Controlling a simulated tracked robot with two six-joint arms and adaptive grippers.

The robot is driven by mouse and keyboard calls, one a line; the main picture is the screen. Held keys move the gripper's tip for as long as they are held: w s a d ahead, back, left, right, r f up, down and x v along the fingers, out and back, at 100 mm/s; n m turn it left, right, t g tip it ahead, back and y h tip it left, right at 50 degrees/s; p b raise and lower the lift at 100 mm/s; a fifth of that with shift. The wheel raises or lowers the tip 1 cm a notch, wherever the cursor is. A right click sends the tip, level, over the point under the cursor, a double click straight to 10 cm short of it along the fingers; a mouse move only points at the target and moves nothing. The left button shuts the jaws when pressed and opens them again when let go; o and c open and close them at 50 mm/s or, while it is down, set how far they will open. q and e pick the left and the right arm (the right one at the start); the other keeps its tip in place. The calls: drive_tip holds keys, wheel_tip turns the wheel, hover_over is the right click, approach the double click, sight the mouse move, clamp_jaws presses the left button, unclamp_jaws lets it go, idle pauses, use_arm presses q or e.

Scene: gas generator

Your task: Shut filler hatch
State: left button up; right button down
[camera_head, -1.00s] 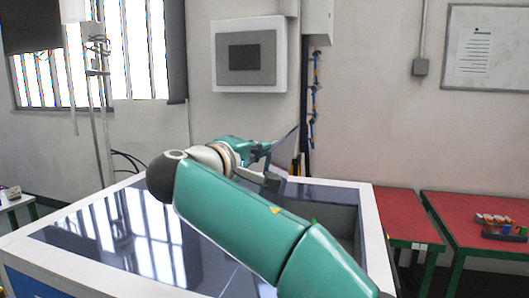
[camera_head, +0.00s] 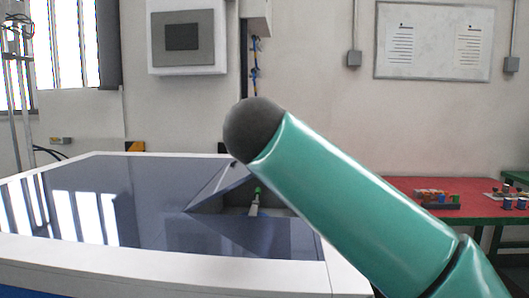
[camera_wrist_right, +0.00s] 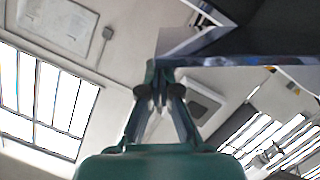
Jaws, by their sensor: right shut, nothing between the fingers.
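The filler hatch lid (camera_head: 218,188) is a dark glossy panel, tilted up from the generator top (camera_head: 130,200). It stands partly open over a recess, where a green-tipped fitting (camera_head: 256,198) shows. My right arm crosses the head view from the lower right, and its gripper is hidden there. In the right wrist view my right gripper (camera_wrist_right: 159,88) is shut and empty. Its tips are close to the edge of a dark panel (camera_wrist_right: 240,61), which looks like the lid; I cannot tell whether they touch. My left gripper is not in view.
A grey wall box (camera_head: 187,38) hangs behind the generator. A red table (camera_head: 410,190) with small coloured parts (camera_head: 437,198) stands to the right. The left part of the generator top is clear.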

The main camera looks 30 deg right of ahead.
wheel_tip(320, 180, down, 7)
drive_tip(key=s+d+b, duration=0.1)
drive_tip(key=d+b, duration=0.1)
drive_tip(key=b, duration=0.3)
drive_tip(key=shift+s+d+b, duration=0.3)
drive_tip(key=shift+d+b, duration=0.1)
drive_tip(key=shift+r, duration=0.15)
